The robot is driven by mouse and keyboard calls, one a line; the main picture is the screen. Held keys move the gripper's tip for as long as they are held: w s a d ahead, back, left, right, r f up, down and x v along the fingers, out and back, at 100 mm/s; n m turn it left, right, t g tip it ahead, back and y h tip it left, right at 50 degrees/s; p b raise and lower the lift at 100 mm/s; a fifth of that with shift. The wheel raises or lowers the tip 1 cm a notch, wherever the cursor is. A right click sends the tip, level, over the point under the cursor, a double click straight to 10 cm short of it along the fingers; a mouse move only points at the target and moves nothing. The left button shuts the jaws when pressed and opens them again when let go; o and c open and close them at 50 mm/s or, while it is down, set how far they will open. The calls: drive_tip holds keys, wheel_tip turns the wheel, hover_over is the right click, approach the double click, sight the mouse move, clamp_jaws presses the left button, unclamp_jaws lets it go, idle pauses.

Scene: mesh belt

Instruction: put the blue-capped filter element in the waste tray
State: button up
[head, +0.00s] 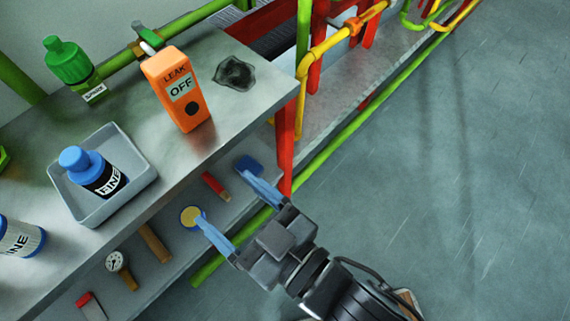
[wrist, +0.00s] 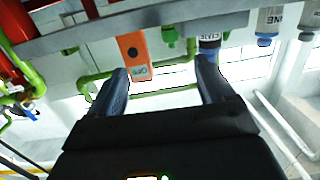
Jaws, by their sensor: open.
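The same blue-capped element appears inverted in the wrist view (wrist: 209,43). A second labelled cylinder (head: 20,238) is cut off at the left edge, so its top is hidden. My gripper (head: 222,196) is open and empty, in front of the shelf edge and to the right of the tray, touching neither. In the wrist view my gripper (wrist: 162,78) has its fingers wide apart.
An orange box marked LEAK OFF (head: 177,90) stands right of the tray, by a dark stain. A green-capped bottle (head: 70,65) stands behind. A green rail (head: 330,150) runs past my gripper. Floor is clear at right.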

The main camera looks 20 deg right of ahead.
drive_tip(key=s+d+r+m+h, duration=0.1)
drive_tip(key=s+d+m+h, duration=0.2)
drive_tip(key=s+d, duration=0.6)
drive_tip(key=s+d+r+m+h, duration=0.1)
drive_tip(key=s+d+m+h, duration=0.2)
drive_tip(key=d, duration=1.1)
drive_tip(key=s+h, duration=0.3)
drive_tip(key=s, duration=0.3)
drive_tip(key=shift+d+m+t+h, duration=0.3)
drive_tip(key=shift+m, duration=0.1)
drive_tip(key=shift+s, duration=0.1)
drive_tip(key=shift+c, duration=0.2)
